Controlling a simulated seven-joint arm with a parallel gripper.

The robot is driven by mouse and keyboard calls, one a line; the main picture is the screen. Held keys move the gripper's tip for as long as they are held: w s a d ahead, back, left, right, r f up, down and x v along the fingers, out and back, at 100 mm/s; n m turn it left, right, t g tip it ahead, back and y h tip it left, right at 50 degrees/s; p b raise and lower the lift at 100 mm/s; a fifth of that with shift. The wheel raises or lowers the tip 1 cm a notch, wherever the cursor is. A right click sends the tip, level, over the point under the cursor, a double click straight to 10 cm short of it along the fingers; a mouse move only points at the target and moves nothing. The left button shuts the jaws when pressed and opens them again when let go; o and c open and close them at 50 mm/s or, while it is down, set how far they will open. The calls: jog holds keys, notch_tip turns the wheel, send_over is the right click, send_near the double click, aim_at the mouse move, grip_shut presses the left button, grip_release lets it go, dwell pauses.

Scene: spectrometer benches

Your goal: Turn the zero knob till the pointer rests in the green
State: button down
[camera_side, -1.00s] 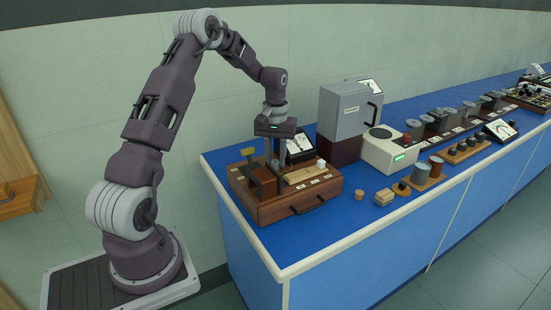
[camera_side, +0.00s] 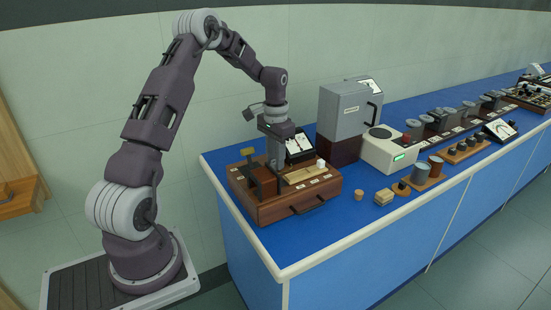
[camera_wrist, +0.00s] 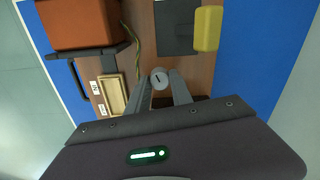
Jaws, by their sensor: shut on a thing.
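My gripper (camera_side: 276,163) points down over the wooden instrument box (camera_side: 290,209). In the wrist view, its two fingers are shut on a round grey knob (camera_wrist: 160,75) with a dark line on its top. The line is nearly upright in that picture, slightly tilted. A meter with a white face (camera_side: 299,145) stands behind the box in the side view, partly hidden by my gripper. Its face is too small there to tell where the pointer stands or where the green is.
A grey cabinet (camera_side: 343,113) and a cream instrument (camera_side: 391,151) stand to the right. A small cork-coloured piece (camera_side: 359,195) lies on the blue bench (camera_side: 330,223).

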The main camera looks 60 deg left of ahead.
jog(key=shift+m, duration=0.3)
jog(key=c, duration=1.4)
grip_release()
notch_tip(320, 180, up, 7)
jog(key=shift+r, duration=0.15)
